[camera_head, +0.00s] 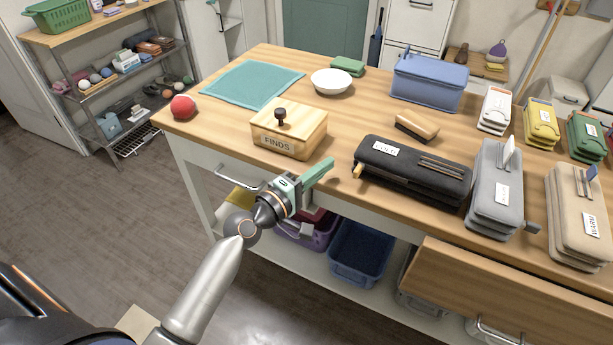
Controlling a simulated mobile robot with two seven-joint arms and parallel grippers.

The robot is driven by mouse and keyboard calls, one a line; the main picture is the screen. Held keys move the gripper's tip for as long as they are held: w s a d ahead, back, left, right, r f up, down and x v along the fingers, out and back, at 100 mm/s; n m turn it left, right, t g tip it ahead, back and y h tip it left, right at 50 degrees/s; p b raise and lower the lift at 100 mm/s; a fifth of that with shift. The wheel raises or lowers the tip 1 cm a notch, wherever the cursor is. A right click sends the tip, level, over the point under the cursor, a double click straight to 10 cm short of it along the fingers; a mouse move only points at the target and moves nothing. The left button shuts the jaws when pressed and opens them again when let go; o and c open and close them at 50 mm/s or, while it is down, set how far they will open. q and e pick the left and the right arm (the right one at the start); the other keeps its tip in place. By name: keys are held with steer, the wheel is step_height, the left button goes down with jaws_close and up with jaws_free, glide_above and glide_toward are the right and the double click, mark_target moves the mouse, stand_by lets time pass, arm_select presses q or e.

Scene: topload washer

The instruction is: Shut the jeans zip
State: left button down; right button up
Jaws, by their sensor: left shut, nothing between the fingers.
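A dark, flat folded bundle (425,188) lies on the wooden table, right of centre. It looks like the jeans, but its white label is too small to read for sure. Brown strips lie on its top and a small tan tab (358,171) sticks out at its left end. I cannot tell how far its zip is open. My left gripper (329,166) has green fingers, which are shut and empty. It is near the table's front edge, left of the tan tab and apart from it in the picture. My right gripper is not in view.
A wooden box (289,127) labelled FINDS stands behind my left gripper. A brush (417,126) lies behind the dark bundle, and grey (494,192) and cream (578,215) stacks stand to its right. A wooden panel (500,295) juts out at the front right.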

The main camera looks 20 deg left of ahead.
mark_target(358, 170)
arm_select(q)
steer(key=shift+s+d+p, duration=0.2)
steer(key=shift+d+p, duration=0.25)
steer(key=shift+d, duration=1.55)
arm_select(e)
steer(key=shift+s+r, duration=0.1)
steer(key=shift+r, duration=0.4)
arm_select(q)
steer(key=shift+d, duration=0.15)
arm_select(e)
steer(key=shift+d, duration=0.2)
